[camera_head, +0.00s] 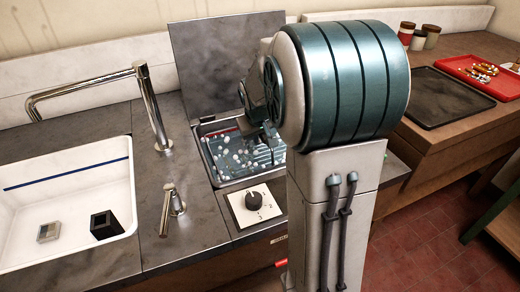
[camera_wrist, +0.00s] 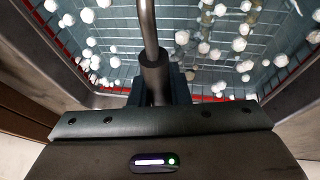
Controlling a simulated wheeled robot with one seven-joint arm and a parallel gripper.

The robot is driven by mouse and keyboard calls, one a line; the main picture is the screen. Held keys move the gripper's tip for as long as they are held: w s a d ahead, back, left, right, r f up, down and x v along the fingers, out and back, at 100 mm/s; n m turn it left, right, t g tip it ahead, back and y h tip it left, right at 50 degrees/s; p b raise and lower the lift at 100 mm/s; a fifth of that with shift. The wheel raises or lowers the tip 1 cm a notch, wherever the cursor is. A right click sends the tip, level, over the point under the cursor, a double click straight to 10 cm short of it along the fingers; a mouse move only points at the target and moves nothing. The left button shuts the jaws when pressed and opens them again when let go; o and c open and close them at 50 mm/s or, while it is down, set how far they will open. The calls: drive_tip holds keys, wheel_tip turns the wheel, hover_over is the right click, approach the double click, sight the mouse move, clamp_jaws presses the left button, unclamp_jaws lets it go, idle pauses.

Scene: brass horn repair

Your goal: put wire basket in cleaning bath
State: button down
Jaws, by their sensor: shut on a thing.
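The cleaning bath (camera_head: 204,156) is a square metal-rimmed tank set in the grey counter, with its lid (camera_head: 225,60) standing open behind it. The wire basket (camera_head: 238,157) is a grid with a red rim, seen inside the bath's opening among white round blobs. Its mesh fills the upper wrist view (camera_wrist: 120,45). My gripper (camera_wrist: 157,82) is shut on the basket's upright metal handle (camera_wrist: 148,25), at a dark sleeve. In the head view my gripper (camera_head: 268,138) is over the bath's right side, partly hidden by my arm. I cannot tell whether the basket touches the bath's floor.
A control dial plate (camera_head: 254,205) sits in front of the bath. To the left are a tall tap (camera_head: 152,110), a small tap (camera_head: 172,208) and a white sink (camera_head: 70,185) holding two small blocks. A black tray (camera_head: 445,97) and red tray (camera_head: 485,72) lie right.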

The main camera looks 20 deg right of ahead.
sight(260, 161)
drive_tip(key=shift+f, duration=2.05)
drive_tip(key=c, duration=1.4)
unclamp_jaws()
drive_tip(key=shift+o, duration=0.2)
drive_tip(key=v, duration=1.2)
drive_tip(key=shift+p, duration=0.3)
